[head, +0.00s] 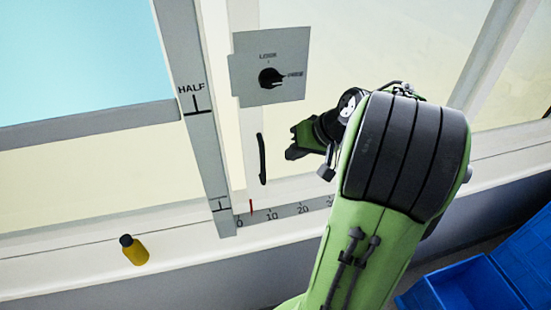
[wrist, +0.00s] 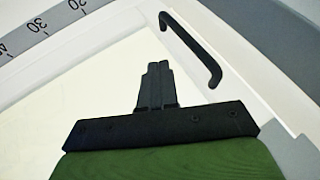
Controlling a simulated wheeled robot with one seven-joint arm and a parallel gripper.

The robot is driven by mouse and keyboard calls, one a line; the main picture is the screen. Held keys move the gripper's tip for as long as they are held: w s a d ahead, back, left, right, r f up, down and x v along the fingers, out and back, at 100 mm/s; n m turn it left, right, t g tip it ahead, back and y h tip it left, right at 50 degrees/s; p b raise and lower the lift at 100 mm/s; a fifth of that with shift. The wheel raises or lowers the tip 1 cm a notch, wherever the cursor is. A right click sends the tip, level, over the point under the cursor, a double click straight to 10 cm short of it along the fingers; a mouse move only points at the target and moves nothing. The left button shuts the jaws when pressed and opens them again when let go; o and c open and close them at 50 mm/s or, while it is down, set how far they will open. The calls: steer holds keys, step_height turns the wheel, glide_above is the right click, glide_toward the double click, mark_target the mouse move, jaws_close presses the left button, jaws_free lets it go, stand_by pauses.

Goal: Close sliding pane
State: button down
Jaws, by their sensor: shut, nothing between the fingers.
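The sliding pane has a pale upright edge frame (head: 248,135) with a black bar handle (head: 262,158) on it. The handle also shows in the wrist view (wrist: 203,50), ahead and to the right of the fingers. My gripper (head: 293,143) is shut and empty, a little to the right of the handle in the head view, apart from it. Its closed fingers show in the wrist view (wrist: 155,72). A grey switch plate (head: 290,50) above the handle carries a black rotary knob (head: 269,78), turned toward FREE.
A scale (head: 288,210) runs along the sill, with a red mark (head: 250,207) between 0 and 10. A grey post (head: 196,100) marked HALF stands left of the pane edge. A yellow bottle (head: 134,250) is on the sill. Blue crates (head: 465,290) are at lower right.

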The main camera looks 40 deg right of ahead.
steer(key=shift+w+a+f, duration=0.2)
steer(key=shift+w+a, duration=1.15)
steer(key=shift+a, duration=0.25)
steer(key=a, duration=0.1)
steer(key=w+a, duration=0.1)
steer(key=a, duration=0.2)
steer(key=shift+w+a+b, duration=0.2)
steer(key=shift+w+b, duration=0.1)
steer(key=shift+w, duration=0.1)
